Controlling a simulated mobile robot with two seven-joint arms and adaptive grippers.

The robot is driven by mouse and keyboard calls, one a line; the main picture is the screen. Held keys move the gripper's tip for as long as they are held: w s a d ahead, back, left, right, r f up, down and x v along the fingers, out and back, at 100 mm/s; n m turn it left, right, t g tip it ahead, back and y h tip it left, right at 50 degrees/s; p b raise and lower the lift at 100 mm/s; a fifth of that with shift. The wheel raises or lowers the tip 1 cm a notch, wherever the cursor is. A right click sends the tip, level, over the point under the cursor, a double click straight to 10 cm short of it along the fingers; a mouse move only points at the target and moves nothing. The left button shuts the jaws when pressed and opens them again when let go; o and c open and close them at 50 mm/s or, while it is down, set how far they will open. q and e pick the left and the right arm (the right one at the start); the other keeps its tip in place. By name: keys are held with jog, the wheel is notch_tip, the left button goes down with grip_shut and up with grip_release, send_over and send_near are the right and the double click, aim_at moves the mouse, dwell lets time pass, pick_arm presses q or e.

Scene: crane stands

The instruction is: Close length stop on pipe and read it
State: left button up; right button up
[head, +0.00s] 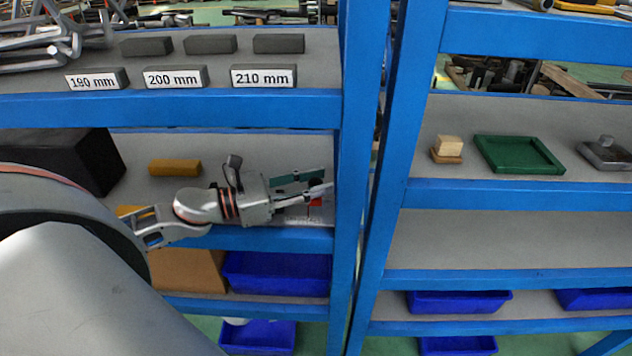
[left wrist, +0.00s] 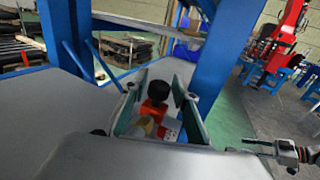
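My left gripper (head: 312,181) is over the right end of the middle shelf, beside the blue post. Its two fingers are spread, with a gap between them. A small red part (head: 316,202) lies close to the lower fingertip, mostly hidden by it. In the left wrist view the red part (left wrist: 154,109) shows between the fingers, with a black round knob (left wrist: 158,90), a yellowish piece and a white piece. I cannot tell whether the fingers touch them. No pipe or reading can be made out. What looks like my right gripper (left wrist: 262,147) is at the right edge there; its opening is unclear.
Above are grey blocks labelled 200 mm (head: 174,78), 210 mm (head: 263,77) and one blurred label. A yellow block (head: 175,168) and black box (head: 72,162) share the middle shelf. A green tray (head: 518,171) stands on the right rack. Blue posts (head: 360,160) stand close right of my gripper.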

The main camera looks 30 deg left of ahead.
pick_arm(q)
jog(key=v, duration=1.2)
dwell(0.6)
jog(key=shift+s, duration=0.1)
